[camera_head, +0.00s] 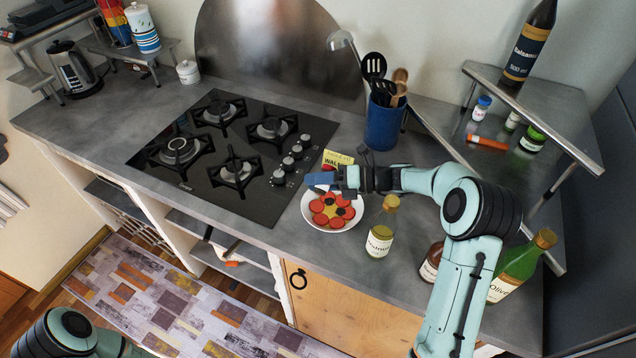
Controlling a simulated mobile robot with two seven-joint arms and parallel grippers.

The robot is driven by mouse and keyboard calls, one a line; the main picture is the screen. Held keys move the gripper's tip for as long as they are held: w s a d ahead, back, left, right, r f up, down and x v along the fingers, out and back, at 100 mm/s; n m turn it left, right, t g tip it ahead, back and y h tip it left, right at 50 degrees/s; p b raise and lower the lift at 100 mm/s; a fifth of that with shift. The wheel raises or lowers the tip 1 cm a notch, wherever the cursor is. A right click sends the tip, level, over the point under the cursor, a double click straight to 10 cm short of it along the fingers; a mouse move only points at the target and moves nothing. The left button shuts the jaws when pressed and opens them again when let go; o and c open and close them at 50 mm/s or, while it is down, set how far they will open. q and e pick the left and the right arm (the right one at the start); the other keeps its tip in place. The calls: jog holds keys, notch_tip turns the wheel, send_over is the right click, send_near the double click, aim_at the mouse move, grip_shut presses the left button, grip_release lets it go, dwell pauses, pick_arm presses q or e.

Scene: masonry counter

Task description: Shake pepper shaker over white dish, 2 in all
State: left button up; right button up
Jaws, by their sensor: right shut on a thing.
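The white dish (310,222) sits on the counter just right of the hob, with red round slices and small dark and yellow pieces on it. My right gripper (322,180) reaches in from the right above the dish's far side. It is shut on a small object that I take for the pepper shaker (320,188). The blue fingers hide most of it; a reddish bit shows above them and a pale bit below. I cannot tell its exact tilt. My left arm shows only at the bottom left corner; its gripper is out of view.
A yellow-capped jar (379,240) stands close to the dish on the right. Bottles (518,268) stand near my right forearm. A blue utensil pot (384,125) is behind my gripper. A raised metal shelf (560,135) holds small jars and a dark bottle. The gas hob (215,185) lies left.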

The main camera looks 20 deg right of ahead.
aim_at(326, 169)
jog(key=shift+s+d+f+n+h+b, duration=0.1)
jog(key=shift+s+f+n+h+b, duration=0.2)
jog(key=shift+n+b, duration=0.3)
jog(key=shift+w+b, duration=0.15)
jog(key=shift+b, duration=0.3)
jog(key=shift+n+b, duration=0.4)
jog(key=shift+b, duration=0.1)
jog(key=shift+w+d+r+n+h, duration=0.1)
jog(key=shift+w+d+n+h, duration=0.15)
jog(key=shift+n+h, duration=0.35)
jog(key=n+b, duration=0.1)
jog(key=d+n+t+h+b, duration=0.1)
jog(key=shift+w+n+h, duration=0.3)
jog(key=shift+w, duration=0.1)
jog(key=n+h+b, duration=0.1)
jog(key=w+d+r+n+t+b, duration=0.1)
jog(key=n+b, duration=0.1)
jog(key=shift+d+h, duration=0.1)
jog(key=shift+h, duration=0.3)
pick_arm(q)
jog(key=s+f+g, duration=0.1)
jog(key=s+f, duration=0.7)
jog(key=f, duration=0.3)
pick_arm(e)
jog(key=shift+w+d+r+n+t, duration=0.1)
jog(key=shift+w+r+n+t, duration=0.1)
jog(key=shift+n+t, duration=0.1)
